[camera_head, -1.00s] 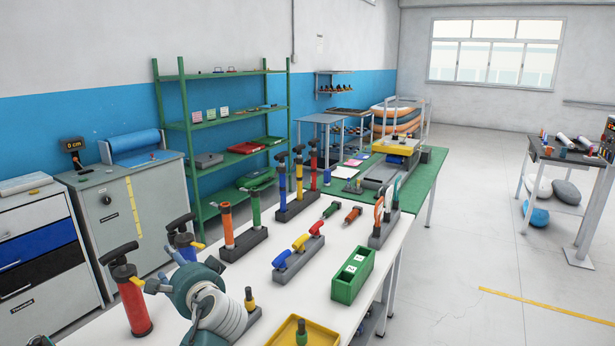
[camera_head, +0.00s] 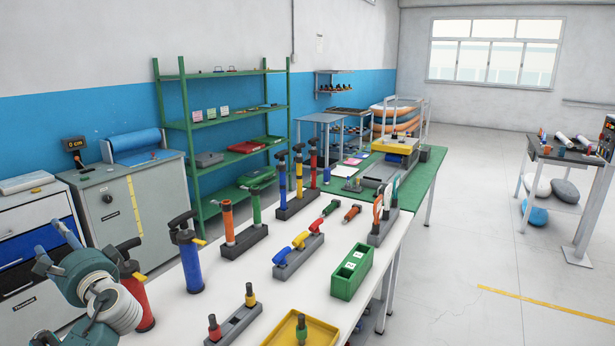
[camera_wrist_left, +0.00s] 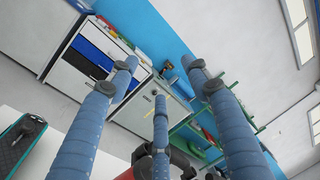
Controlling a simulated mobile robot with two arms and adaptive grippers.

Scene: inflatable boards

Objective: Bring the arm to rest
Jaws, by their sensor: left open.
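My left arm comes in at the lower left of the head view, with its left gripper (camera_head: 58,246) over the near left end of the white table (camera_head: 290,258). The gripper is open and empty, its three blue fingers spread apart in the left wrist view (camera_wrist_left: 160,78). A red pump (camera_head: 138,303) stands upright just behind my wrist and is partly hidden by it. A blue pump (camera_head: 190,265) with a black handle stands upright to the right, apart from the gripper. My right gripper is not in view.
A green box (camera_head: 352,272), a yellow tray (camera_head: 285,332) and grey holders with valves (camera_head: 234,326) and several pumps (camera_head: 244,240) stand on the table. Drawer cabinets (camera_head: 38,245) stand beyond the gripper. The floor on the right (camera_head: 490,250) is mostly clear.

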